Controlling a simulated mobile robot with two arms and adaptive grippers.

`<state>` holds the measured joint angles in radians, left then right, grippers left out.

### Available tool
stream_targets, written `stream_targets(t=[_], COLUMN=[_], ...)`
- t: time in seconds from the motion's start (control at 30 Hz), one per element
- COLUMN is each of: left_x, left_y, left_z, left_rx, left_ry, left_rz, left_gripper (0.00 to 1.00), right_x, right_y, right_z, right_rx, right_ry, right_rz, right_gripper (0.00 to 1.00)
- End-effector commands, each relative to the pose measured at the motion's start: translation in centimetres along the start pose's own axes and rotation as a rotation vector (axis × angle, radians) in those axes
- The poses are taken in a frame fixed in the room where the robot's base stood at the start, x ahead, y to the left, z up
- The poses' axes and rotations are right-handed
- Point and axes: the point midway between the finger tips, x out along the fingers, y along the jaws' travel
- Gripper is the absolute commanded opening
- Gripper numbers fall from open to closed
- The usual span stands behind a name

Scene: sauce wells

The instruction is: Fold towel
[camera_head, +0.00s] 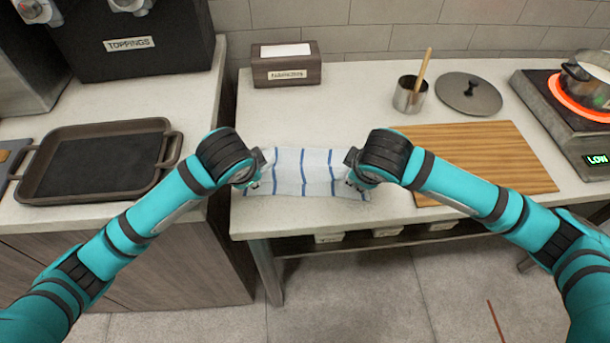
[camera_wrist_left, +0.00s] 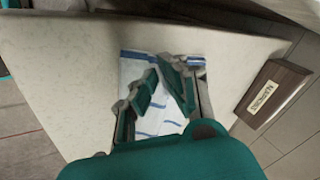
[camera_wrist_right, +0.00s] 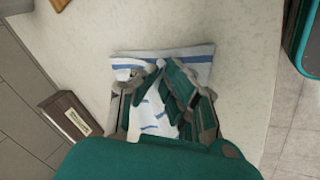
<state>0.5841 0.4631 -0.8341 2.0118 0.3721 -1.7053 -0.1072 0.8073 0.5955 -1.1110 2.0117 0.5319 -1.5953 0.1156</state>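A white towel (camera_head: 303,172) with blue stripes lies near the front left of the middle counter, between my two grippers. My left gripper (camera_head: 252,184) is at its left side and my right gripper (camera_head: 357,182) at its right side. In the left wrist view, the fingers (camera_wrist_left: 158,68) lean together at the tips over the towel (camera_wrist_left: 135,70). In the right wrist view, the fingers (camera_wrist_right: 158,68) also meet closely at the towel (camera_wrist_right: 190,55). Both look shut on cloth, though the pinched parts are mostly hidden by the fingers.
A napkin box (camera_head: 287,66) stands behind the towel. A wooden cutting board (camera_head: 490,150) lies to the right, with a metal cup (camera_head: 409,98) and a lid (camera_head: 468,94) behind it. A burner with a pot (camera_head: 590,80) is far right. A dark tray (camera_head: 100,160) is on the left counter.

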Motion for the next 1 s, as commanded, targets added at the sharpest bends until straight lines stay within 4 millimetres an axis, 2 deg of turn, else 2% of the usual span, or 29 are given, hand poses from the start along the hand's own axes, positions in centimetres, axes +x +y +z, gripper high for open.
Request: stream_targets(t=[0.03, 0.23, 0.3, 0.57, 0.73, 1.0], left_x=[0.1, 0.1, 0.1, -0.6, -3.2, -7.5], left_y=[-0.3, -0.2, -0.1, -0.1, -0.4, 0.2], left_z=[0.4, 0.2, 0.1, -0.1, -0.3, 0.0], left_rx=[-0.004, -0.002, -0.002, -0.001, 0.0, 0.0], left_ry=[-0.012, -0.006, -0.004, 0.001, 0.004, 0.006], left_rz=[-0.006, -0.003, -0.001, 0.0, -0.001, -0.001], left_gripper=[0.11, 0.37, 0.42, 0.42, 0.42, 0.42], right_x=[0.1, 0.1, 0.1, -0.6, -3.2, -7.5], right_y=[0.4, 0.2, 0.1, 0.1, 0.4, -0.3], right_z=[0.4, 0.2, 0.2, 0.0, -0.3, 0.1], right_rx=[0.005, 0.002, 0.001, 0.0, 0.0, -0.001], right_ry=[-0.014, -0.007, -0.006, -0.002, 0.003, 0.003], right_rz=[0.007, 0.002, 0.001, -0.001, 0.0, -0.002], right_gripper=[0.11, 0.37, 0.42, 0.42, 0.42, 0.42])
